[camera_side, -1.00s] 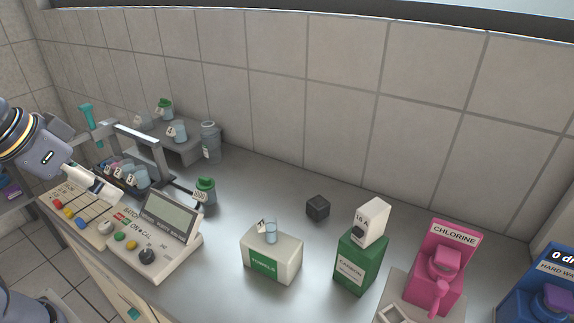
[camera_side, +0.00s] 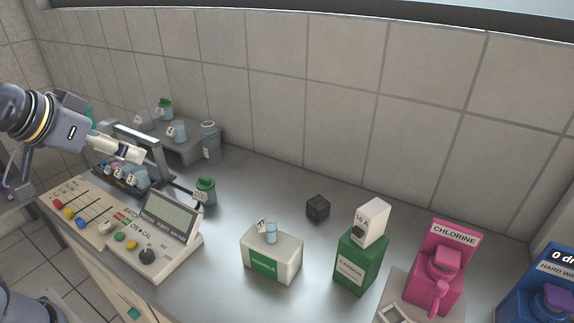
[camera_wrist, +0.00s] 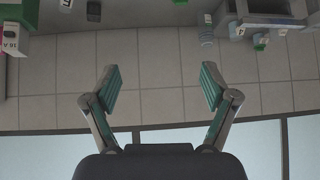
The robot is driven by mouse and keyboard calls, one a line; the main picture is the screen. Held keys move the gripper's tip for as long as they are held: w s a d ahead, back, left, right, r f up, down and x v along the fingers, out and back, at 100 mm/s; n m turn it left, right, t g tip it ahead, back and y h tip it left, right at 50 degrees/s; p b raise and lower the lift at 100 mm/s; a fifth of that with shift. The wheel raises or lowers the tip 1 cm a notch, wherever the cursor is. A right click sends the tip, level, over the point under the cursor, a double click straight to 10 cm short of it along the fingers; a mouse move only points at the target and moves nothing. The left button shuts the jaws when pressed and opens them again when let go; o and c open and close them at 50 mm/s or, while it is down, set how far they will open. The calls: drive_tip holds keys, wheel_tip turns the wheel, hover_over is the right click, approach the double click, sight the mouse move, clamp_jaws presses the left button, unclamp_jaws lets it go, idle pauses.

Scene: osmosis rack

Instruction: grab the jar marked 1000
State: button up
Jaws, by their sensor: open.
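A small jar with a dark green lid (camera_side: 205,190) stands on the metal counter behind the meter; its white label seems to read 1000, though it is small. My gripper (camera_side: 141,155) is in the side view at left, above the tube rack (camera_side: 125,172) and to the left of the jar, apart from it. In the wrist view my gripper (camera_wrist: 161,82) is open, with nothing between its green-padded fingers.
The rack's upright frame (camera_side: 152,150) stands between my gripper and the jar. The meter (camera_side: 158,235) is in front. Counter right of the jar is clear up to the white-green box (camera_side: 272,258).

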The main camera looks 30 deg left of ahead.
drive_tip(key=w+a+f+t, duration=0.1)
drive_tip(key=w+a+t, duration=0.1)
drive_tip(key=w, duration=0.6)
drive_tip(key=g, duration=0.2)
approach(203, 180)
drive_tip(key=x, duration=0.4)
drive_tip(key=shift+w+d+f, duration=0.1)
drive_tip(key=shift+w+f, duration=0.1)
drive_tip(key=shift+f, duration=0.1)
drive_tip(key=x, duration=0.5)
drive_tip(key=shift+w+f, duration=0.2)
drive_tip(key=shift+c, duration=0.2)
drive_tip(key=c, duration=1.5)
